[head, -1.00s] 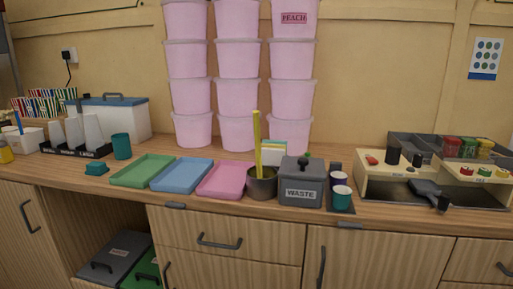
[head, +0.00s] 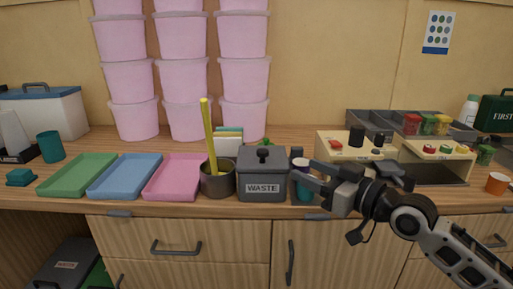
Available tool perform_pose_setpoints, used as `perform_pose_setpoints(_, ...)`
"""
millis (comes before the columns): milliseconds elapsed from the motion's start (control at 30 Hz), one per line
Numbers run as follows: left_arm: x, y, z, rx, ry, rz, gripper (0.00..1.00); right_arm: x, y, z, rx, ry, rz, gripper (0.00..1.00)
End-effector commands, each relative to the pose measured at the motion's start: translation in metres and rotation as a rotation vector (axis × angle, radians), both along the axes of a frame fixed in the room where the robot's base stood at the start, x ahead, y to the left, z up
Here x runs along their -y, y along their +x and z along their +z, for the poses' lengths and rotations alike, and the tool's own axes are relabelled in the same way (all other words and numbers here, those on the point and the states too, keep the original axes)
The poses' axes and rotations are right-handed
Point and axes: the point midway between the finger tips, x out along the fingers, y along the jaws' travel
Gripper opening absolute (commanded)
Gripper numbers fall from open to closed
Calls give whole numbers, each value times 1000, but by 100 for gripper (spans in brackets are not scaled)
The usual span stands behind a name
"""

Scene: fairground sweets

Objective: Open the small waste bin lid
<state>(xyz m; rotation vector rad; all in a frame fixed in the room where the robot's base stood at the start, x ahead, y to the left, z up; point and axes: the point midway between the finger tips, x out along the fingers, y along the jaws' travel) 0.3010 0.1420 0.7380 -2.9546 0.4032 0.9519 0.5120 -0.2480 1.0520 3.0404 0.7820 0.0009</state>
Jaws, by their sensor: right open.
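The small waste bin (head: 262,188) is a dark grey box with a "WASTE" label, standing on the wooden counter near its front edge. My right gripper (head: 308,181) comes in from the right, to the right of the bin and lower than the knob. It is open and its fingers point left, in front of the cups (head: 304,190), partly hiding them. It appears apart from the bin. My left gripper is not in view.
A dark pot (head: 217,181) with a yellow stick (head: 209,135) stands just left of the bin. Pink (head: 174,179), blue (head: 124,178) and green (head: 76,176) trays lie further left. A cream stand (head: 335,147) is behind my right gripper. Tall pink tubs (head: 245,83) stand behind.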

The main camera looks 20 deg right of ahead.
Motion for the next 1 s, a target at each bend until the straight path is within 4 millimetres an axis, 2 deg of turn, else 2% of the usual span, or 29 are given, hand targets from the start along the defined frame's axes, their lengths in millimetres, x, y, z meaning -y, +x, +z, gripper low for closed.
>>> perform_pose_setpoints(167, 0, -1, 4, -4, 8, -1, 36, -11, 20, 6, 3, 9, 2, 48)
perform_pose_setpoints(500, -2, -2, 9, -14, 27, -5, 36, -47, 85, 4, 1, 7, 2, 48)
perform_pose_setpoints(700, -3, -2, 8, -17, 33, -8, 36, -66, 117, 3, 0, 4, 3, 48)
perform_pose_setpoints(800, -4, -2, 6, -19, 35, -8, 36, -71, 128, 2, 0, 4, 2, 48)
perform_pose_setpoints(1000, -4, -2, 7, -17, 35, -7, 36, -76, 137, 1, -1, 2, 2, 48)
